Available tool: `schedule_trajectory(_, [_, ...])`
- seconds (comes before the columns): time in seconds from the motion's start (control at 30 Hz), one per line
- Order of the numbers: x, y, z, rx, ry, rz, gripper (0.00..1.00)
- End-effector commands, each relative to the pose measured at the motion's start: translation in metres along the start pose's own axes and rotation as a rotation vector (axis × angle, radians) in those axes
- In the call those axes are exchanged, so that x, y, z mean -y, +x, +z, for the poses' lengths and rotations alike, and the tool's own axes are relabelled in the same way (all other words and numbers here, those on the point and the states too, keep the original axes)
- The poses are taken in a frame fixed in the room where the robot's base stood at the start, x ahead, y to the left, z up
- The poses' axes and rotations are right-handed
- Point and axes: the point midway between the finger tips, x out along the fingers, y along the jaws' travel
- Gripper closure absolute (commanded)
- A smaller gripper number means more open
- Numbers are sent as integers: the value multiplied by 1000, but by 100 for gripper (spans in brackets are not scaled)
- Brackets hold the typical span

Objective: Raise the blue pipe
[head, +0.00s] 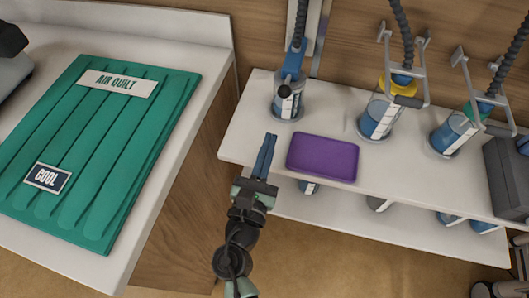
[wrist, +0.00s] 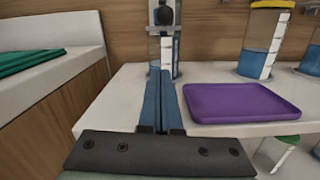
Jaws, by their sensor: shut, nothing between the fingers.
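The blue pipe (head: 293,63) stands at the top of the leftmost clear canister (head: 286,103), under a dark corrugated hose. A dark round knob (head: 283,91) sticks out at its front. In the wrist view the canister (wrist: 154,48) and the knob (wrist: 163,15) show straight ahead, and the top of the pipe is cut off. My gripper (head: 269,137) has long blue fingers and is shut and empty. It is over the shelf's front part, in front of the canister and apart from the pipe. Its fingertips (wrist: 160,73) point towards the canister.
A purple tray (head: 322,158) lies on the white shelf (head: 250,125), right of my gripper. Canisters with a yellow collar (head: 380,117) and a green collar (head: 455,132) stand farther right. A bed with a green quilt (head: 95,150) is at left. More items stand on the lower shelf.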

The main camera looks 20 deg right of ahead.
Motion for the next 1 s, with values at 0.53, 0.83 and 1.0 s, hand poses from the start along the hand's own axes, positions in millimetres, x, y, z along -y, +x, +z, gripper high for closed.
schedule_trajectory(0.53, [0, 57, 38, 0, 1, -1, 100])
schedule_trajectory(0.83, [0, 57, 39, 0, 0, 0, 100])
schedule_trajectory(1.0, [0, 57, 41, 0, 0, 0, 100])
